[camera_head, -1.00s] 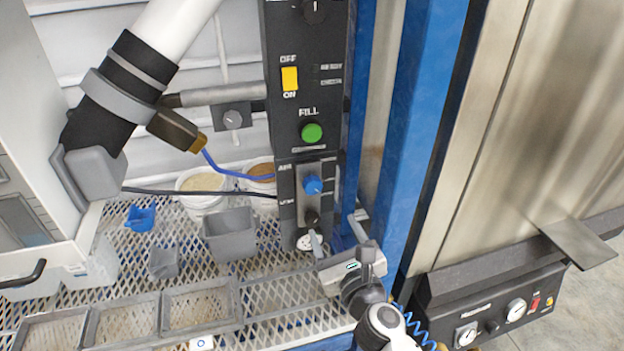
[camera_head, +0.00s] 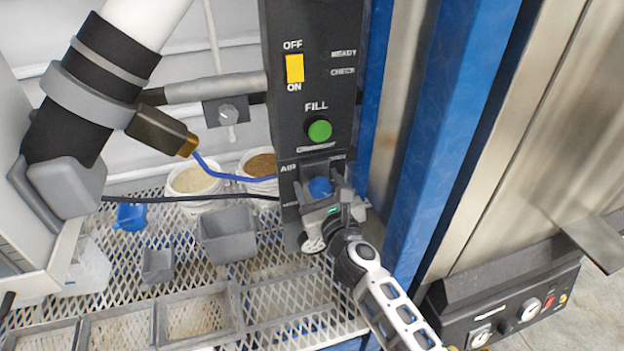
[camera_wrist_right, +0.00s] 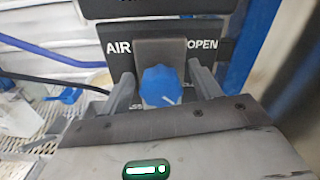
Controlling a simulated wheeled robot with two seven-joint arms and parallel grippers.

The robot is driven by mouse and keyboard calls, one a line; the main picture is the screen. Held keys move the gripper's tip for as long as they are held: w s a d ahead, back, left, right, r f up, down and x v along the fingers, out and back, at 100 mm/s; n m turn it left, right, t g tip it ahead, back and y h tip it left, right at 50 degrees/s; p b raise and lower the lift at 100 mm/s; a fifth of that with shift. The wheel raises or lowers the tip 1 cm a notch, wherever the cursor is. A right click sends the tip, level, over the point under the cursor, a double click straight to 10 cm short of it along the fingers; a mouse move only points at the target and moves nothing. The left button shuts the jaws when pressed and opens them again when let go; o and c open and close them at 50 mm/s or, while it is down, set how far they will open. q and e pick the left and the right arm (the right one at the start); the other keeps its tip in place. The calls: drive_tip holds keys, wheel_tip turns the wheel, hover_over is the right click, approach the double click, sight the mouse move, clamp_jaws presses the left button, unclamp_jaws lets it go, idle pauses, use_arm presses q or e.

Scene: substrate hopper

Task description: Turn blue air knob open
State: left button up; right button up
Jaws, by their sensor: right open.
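The blue air knob (camera_head: 320,187) is on the lower part of the black control panel, below the green FILL button. In the right wrist view the blue knob (camera_wrist_right: 160,86) sits on a grey plate between the words AIR and OPEN. A white pointer line on it points to the lower right. My right gripper (camera_head: 321,192) is at the knob. In the wrist view the open fingers of my right gripper (camera_wrist_right: 163,85) stand on either side of the knob, with gaps visible. My left gripper is not in view.
The black panel (camera_head: 300,120) carries a yellow OFF/ON switch (camera_head: 294,68) and a green FILL button (camera_head: 319,130). A blue post (camera_head: 440,130) stands close to the right. White buckets (camera_head: 195,183) and a grey bin (camera_head: 228,235) are on the mesh shelf to the left.

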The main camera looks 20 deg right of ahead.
drive_tip(key=c, duration=1)
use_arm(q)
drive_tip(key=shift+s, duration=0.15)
